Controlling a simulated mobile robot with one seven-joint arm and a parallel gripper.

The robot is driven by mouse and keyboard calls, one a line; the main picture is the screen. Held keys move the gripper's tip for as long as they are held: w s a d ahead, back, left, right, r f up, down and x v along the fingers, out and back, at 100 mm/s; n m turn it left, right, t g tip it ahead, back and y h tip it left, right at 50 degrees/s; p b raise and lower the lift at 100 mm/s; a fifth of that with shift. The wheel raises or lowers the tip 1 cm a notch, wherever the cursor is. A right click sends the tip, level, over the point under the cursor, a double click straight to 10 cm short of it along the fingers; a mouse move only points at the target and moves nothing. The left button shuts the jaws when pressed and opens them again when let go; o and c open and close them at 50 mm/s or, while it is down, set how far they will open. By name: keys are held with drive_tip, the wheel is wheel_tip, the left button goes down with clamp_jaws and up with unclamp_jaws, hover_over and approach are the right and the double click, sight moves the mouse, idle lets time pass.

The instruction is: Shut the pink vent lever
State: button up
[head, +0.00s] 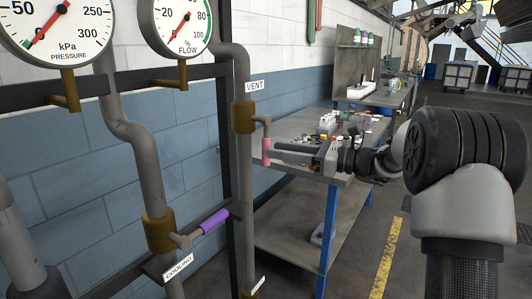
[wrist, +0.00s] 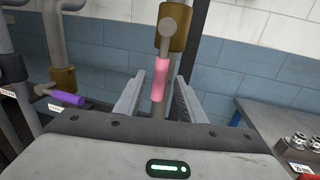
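The pink vent lever (head: 266,150) hangs straight down from the brass valve (head: 243,117) on a vertical grey pipe, beside the VENT label (head: 254,86). My gripper (head: 276,153) reaches in from the right at the lever's height, fingertips at the pink grip. In the wrist view, the pink lever (wrist: 161,78) shows between the two fingers of my open gripper (wrist: 166,84), with a gap visible on both sides. I cannot tell whether either finger touches it. The lower pipe lies behind the lever.
A purple cooling lever (head: 214,221) sits lower left on a neighbouring pipe. Pressure (head: 55,28) and flow (head: 181,22) gauges are above. A workbench (head: 300,126) with small items stands behind my gripper. A dark upright post (head: 226,140) is close by the vent pipe.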

sight(266, 148)
drive_tip(key=shift+x, duration=2.4)
clamp_jaws()
